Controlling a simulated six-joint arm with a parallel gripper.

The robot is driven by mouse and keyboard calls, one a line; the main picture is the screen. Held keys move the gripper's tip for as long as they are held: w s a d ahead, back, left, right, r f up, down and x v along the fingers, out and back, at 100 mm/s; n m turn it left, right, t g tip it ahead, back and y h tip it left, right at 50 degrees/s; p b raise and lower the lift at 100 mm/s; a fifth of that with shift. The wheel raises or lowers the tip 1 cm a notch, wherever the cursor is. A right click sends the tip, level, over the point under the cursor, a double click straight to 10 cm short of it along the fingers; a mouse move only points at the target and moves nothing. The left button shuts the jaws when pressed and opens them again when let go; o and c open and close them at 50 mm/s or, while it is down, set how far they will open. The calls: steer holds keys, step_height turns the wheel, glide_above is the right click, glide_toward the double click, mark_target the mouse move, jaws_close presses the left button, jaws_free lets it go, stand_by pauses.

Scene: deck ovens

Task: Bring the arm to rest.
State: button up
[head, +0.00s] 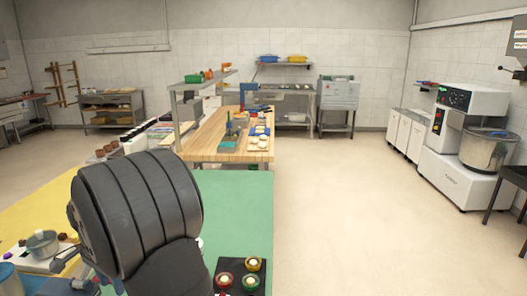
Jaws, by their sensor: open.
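My arm (140,215) fills the lower left of the head view as a large dark ribbed link, bent over the near table.
A green table top (240,205) and a yellow one (35,215) lie close in front. A dark tray (262,283) holds small round items. A pot (42,243) stands at left. A wooden bench (205,143) stands beyond. The floor at right is clear up to a mixer (465,150).

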step_height(320, 180, down, 12)
steer(key=shift+f, duration=0.25)
stand_by(0.3)
steer(key=o, duration=1.1)
steer(key=shift+c, duration=0.2)
steer(key=shift+o, duration=0.7)
steer(key=shift+r, duration=0.1)
steer(key=w+d+r+n+g+y, duration=0.1)
steer(key=w+d+r+n+y, duration=0.15)
steer(key=r, duration=1.05)
steer(key=w+d+r+n+g+y, duration=0.1)
steer(key=w+d+r+n+y, duration=0.2)
steer(key=r, duration=1)
steer(key=s+a+f+h, duration=0.1)
steer(key=a+f, duration=0.2)
steer(key=f, duration=0.6)
steer(key=shift+a, duration=0.25)
steer(key=shift+m+h, duration=0.25)
